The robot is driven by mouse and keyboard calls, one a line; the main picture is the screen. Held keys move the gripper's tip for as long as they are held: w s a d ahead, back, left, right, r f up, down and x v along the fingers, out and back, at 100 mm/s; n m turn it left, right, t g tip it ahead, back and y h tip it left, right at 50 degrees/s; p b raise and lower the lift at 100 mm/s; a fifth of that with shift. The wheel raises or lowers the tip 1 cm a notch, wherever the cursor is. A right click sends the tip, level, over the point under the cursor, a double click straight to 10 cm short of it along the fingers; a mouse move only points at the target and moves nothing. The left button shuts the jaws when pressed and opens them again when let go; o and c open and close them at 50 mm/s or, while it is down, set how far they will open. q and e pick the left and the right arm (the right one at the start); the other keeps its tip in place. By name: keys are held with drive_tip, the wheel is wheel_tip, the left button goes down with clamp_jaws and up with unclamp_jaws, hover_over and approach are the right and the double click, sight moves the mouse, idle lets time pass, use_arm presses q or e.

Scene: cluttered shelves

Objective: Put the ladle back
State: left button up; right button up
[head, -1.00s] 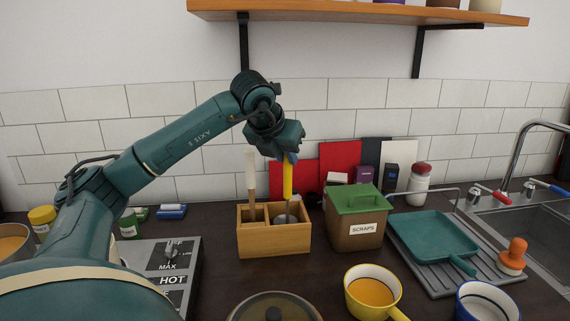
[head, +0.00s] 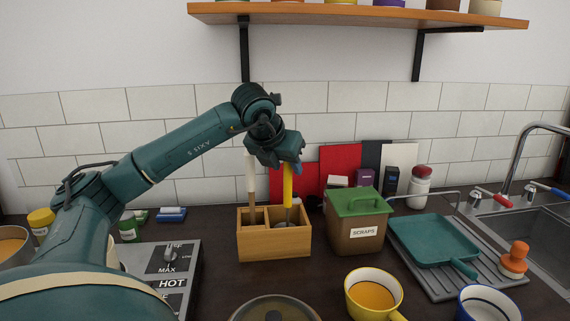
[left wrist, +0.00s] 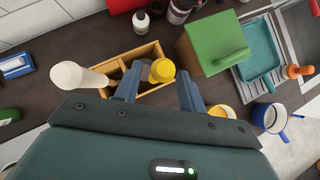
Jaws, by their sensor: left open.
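The ladle, with a yellow handle (head: 288,186) and a grey metal lower end, stands nearly upright in the right compartment of a two-part wooden holder (head: 274,247). Its lower end is partly hidden by the front wall. My left gripper (head: 294,166) is open at the top of the yellow handle. In the left wrist view the yellow handle top (left wrist: 162,71) shows between the two blue fingers, with a visible gap to the right finger. I cannot tell whether the left finger touches it. My right gripper is not in view.
A pale-handled utensil (head: 251,180) stands in the holder's left compartment, close to my gripper. A green-lidded scraps bin (head: 357,228) is just right of the holder. A stove control panel (head: 172,262) lies left. A wooden shelf (head: 350,14) hangs above.

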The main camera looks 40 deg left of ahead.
use_arm(q)
drive_tip(key=v, duration=1.2)
idle(0.3)
